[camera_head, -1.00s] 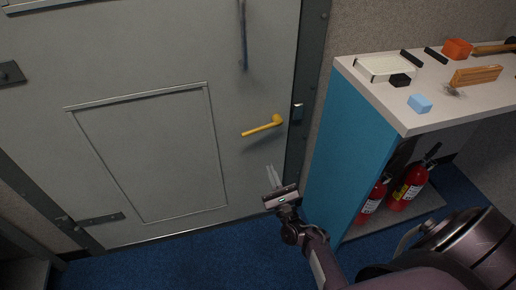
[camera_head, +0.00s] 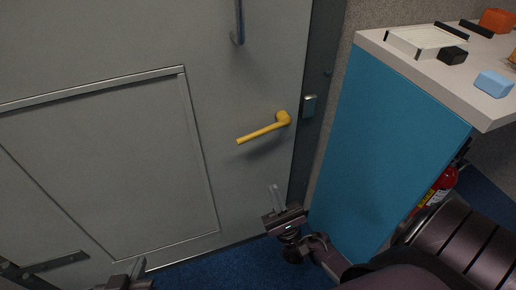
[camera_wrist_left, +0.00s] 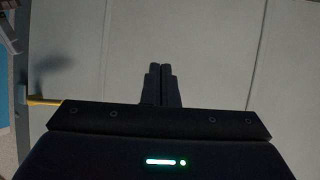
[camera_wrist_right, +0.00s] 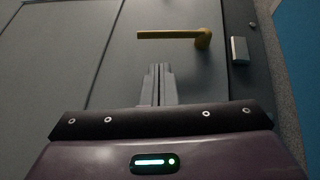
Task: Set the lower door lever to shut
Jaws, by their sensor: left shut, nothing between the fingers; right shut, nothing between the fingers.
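The yellow door lever (camera_head: 263,130) sits on the grey door. Its hub is at the right, near the door edge, and its arm points left and slightly down. The lever also shows in the right wrist view (camera_wrist_right: 170,35), above my right gripper (camera_wrist_right: 160,68), and its end shows at the left of the left wrist view (camera_wrist_left: 45,101). In the head view my right gripper (camera_head: 276,189) is shut and empty below the lever, apart from it. My left gripper (camera_wrist_left: 161,68) is shut and empty, facing the door; only part of it shows at the head view's bottom edge.
A blue-grey handle (camera_head: 238,22) hangs above the lever. A metal latch plate (camera_head: 309,106) is at the door edge. A blue-sided cabinet (camera_head: 375,150) stands close on the right, with a white tray (camera_head: 428,38) and blocks on top. A fire extinguisher (camera_head: 446,179) is partly hidden.

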